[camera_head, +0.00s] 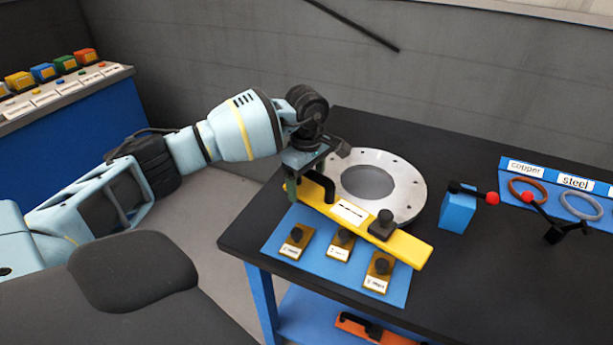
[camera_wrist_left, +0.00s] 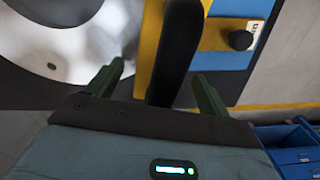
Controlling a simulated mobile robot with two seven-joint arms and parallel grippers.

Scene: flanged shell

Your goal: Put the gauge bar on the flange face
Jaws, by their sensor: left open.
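The gauge bar (camera_head: 412,248) is a long yellow bar with a white label, a black arched handle at its left end and a black knobbed block near its right end. In the head view it crosses in front of the near rim of the grey metal flange (camera_head: 405,185); I cannot tell whether it touches it. My left gripper (camera_head: 318,188) is open over the bar's left end. In the left wrist view the black handle (camera_wrist_left: 175,55) stands between the two green fingers (camera_wrist_left: 158,75), with gaps at both sides. My right gripper is out of view.
A blue mat (camera_head: 273,243) with several small labelled yellow blocks lies at the table's near edge. A blue block (camera_head: 458,210) with a red-knobbed lever stands right of the flange. A blue rack (camera_head: 545,188) holds copper and steel rings. The dark table (camera_head: 490,140) behind is clear.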

